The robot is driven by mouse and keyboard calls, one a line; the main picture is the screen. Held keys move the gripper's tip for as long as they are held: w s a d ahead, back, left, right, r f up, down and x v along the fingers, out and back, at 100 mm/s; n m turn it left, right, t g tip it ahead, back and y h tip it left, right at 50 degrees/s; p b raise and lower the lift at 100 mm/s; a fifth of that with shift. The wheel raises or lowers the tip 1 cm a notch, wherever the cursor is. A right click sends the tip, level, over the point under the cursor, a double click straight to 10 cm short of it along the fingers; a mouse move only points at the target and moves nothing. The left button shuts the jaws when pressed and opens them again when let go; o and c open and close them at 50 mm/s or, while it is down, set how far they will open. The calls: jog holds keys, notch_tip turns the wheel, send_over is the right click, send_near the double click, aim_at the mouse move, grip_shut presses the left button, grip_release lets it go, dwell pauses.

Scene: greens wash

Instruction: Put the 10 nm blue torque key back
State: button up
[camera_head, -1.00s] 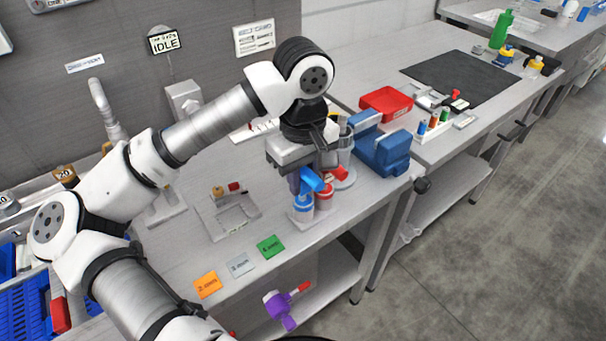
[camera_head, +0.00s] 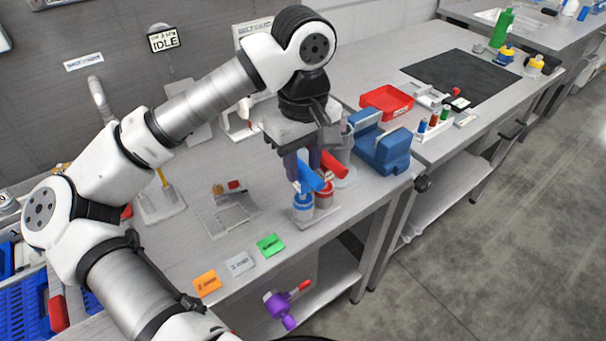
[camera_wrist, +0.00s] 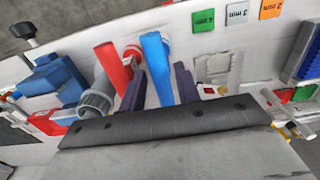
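The blue torque key (camera_head: 309,177) stands tilted over the blue cup (camera_head: 303,207) of a small holder at the bench's front edge. The red key (camera_head: 335,169) stands beside it at the red cup (camera_head: 323,198). How deep the blue key sits in its cup is hard to tell. My gripper (camera_head: 303,178) is above the holder, fingers pointing down. In the wrist view, its two dark fingers (camera_wrist: 160,88) stand apart on either side of the blue handle (camera_wrist: 156,62), with narrow gaps. The red handle (camera_wrist: 114,66) is just outside the left finger.
A grey cylinder (camera_head: 345,150) and a blue vise (camera_head: 384,148) stand close right of the holder. A grey fixture (camera_head: 231,214) and orange, grey and green cards (camera_head: 270,245) lie to the left. A red tray (camera_head: 387,101) is farther back. An "IDLE" sign (camera_head: 163,40) hangs on the wall.

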notch_tip(320, 180, up, 8)
jog(key=shift+r, duration=0.15)
dwell(0.4)
